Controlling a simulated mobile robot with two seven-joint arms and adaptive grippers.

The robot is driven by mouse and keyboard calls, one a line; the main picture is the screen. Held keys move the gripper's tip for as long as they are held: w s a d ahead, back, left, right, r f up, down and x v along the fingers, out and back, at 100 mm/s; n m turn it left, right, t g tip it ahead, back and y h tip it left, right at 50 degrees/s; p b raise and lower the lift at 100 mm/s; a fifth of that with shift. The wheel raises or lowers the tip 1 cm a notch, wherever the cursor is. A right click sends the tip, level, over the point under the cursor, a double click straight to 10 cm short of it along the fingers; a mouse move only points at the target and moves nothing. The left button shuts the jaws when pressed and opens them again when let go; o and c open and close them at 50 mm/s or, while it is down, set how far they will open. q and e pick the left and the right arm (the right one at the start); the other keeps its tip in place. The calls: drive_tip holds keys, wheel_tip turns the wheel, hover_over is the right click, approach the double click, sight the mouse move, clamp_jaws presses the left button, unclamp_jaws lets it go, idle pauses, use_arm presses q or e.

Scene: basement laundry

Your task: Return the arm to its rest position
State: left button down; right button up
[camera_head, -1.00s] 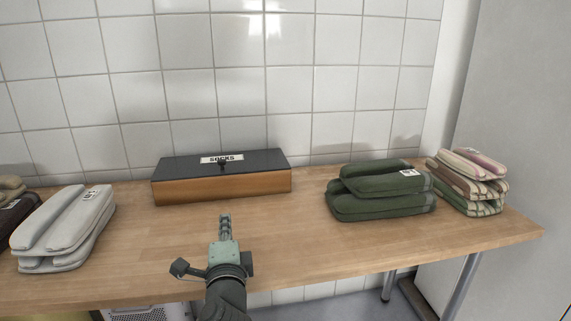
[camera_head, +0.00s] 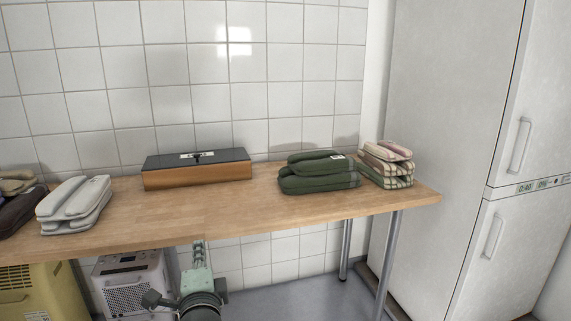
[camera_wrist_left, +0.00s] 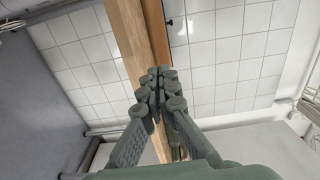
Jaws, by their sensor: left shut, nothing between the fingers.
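My left gripper (camera_head: 199,252) is low in the head view, in front of the wooden table's front edge. It is shut and empty. In the left wrist view its fingers (camera_wrist_left: 160,75) meet at their tips, with the table edge (camera_wrist_left: 133,40) beyond them. On the table (camera_head: 205,212) stands a wooden box (camera_head: 197,177) with a dark, closed lid and a label that reads SOCKS in the earlier frame. My right gripper does not show.
Grey-white folded cloths (camera_head: 74,205), green folded cloths (camera_head: 318,174) and striped folded cloths (camera_head: 386,165) lie on the table. A white appliance (camera_head: 133,283) and a yellow one (camera_head: 40,292) stand below. A tall white fridge (camera_head: 450,150) stands at the right. The table's middle is clear.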

use_arm(q)
drive_tip(key=s+a+f+n+g, duration=0.2)
drive_tip(key=s+a+f+g, duration=0.1)
drive_tip(key=f, duration=0.5)
drive_tip(key=s+a+f+n+g, duration=0.2)
drive_tip(key=s+f+n, duration=0.1)
drive_tip(key=f, duration=0.5)
drive_tip(key=s+a+f+n+g+h, duration=0.1)
drive_tip(key=s+f+n+g, duration=0.3)
drive_tip(key=s+f, duration=0.6)
drive_tip(key=s+a+f+n+g+h, duration=0.2)
drive_tip(key=s+a+f+n+g, duration=0.1)
drive_tip(key=s+f, duration=0.8)
drive_tip(key=s+n+g, duration=0.1)
drive_tip(key=s+g, duration=0.1)
drive_tip(key=s, duration=0.1)
drive_tip(key=shift+h, duration=0.3)
